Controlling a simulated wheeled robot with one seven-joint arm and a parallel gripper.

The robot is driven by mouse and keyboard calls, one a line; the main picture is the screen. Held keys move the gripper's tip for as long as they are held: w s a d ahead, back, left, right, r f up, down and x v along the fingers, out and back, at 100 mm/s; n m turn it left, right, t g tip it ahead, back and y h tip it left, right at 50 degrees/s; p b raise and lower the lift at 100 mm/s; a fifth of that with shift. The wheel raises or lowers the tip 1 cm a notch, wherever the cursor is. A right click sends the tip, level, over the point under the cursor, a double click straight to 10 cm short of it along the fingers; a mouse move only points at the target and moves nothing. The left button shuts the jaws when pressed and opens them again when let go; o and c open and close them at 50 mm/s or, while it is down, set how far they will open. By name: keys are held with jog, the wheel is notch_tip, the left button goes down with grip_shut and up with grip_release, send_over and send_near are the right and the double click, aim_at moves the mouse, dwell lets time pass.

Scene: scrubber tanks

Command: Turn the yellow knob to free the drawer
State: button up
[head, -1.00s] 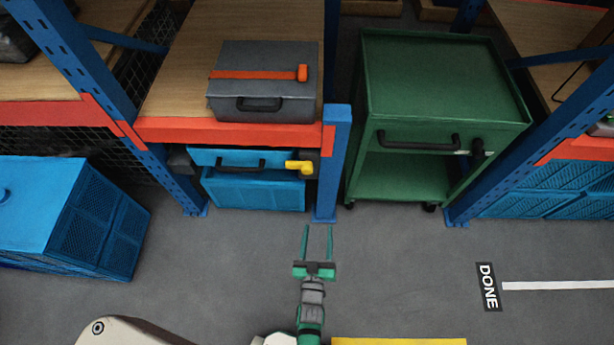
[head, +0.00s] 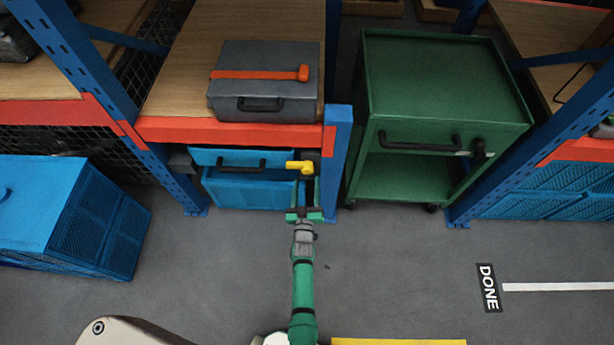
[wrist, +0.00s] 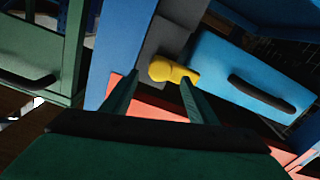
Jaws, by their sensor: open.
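The yellow knob (head: 300,167) sits at the right end of the blue drawer (head: 222,158), under the orange-edged shelf. Its lever points left, towards the drawer's black handle (head: 242,169). My gripper (head: 304,190) is open just below the knob, its fingers reaching up on either side. In the wrist view the knob (wrist: 172,71) shows between and beyond the fingertips of my gripper (wrist: 158,82). The blue drawer (wrist: 250,72) is to its right there. I cannot tell whether either finger touches the knob.
A blue upright post (head: 337,160) stands close to the right of my gripper. A grey case (head: 264,105) with an orange latch lies on the shelf above. A green cart (head: 440,90) stands right, a blue crate (head: 75,215) left. The floor between is clear.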

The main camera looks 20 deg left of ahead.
aim_at(307, 173)
jog(key=shift+x, duration=2.05)
grip_shut()
